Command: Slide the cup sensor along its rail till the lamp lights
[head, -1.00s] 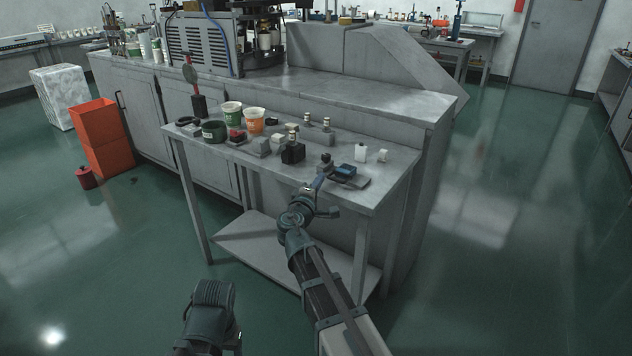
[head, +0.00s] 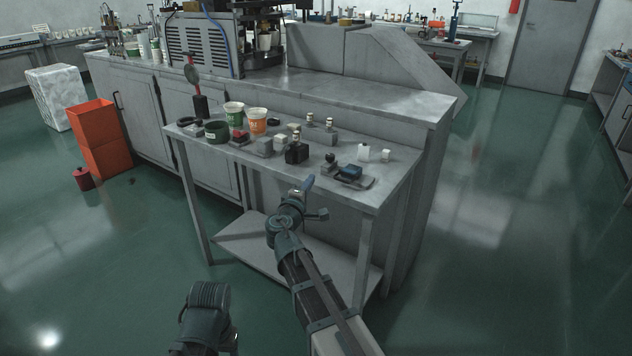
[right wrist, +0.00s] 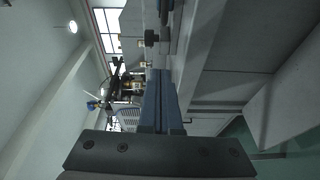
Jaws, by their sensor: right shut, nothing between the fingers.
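A small blue block (head: 350,171) sits on a dark flat base at the front right of the grey side table; it looks like the sensor on its rail, but the rail is too small to make out. A black knob (head: 330,158) stands just left of it. No lit lamp can be made out. My right gripper (head: 307,183) is shut and empty, in front of the table's front edge, left of and nearer than the blue block, apart from it. In the right wrist view its blue fingers (right wrist: 162,95) lie together. Of my left arm only a dark joint shows, with no fingers.
The side table (head: 385,192) also carries a black block (head: 297,153), a white block (head: 364,152), a green-white cup (head: 234,115), an orange-white cup (head: 257,121) and a dark green ring-shaped pot (head: 217,131). The large grey machine cabinet (head: 420,105) stands close behind. Open floor lies right.

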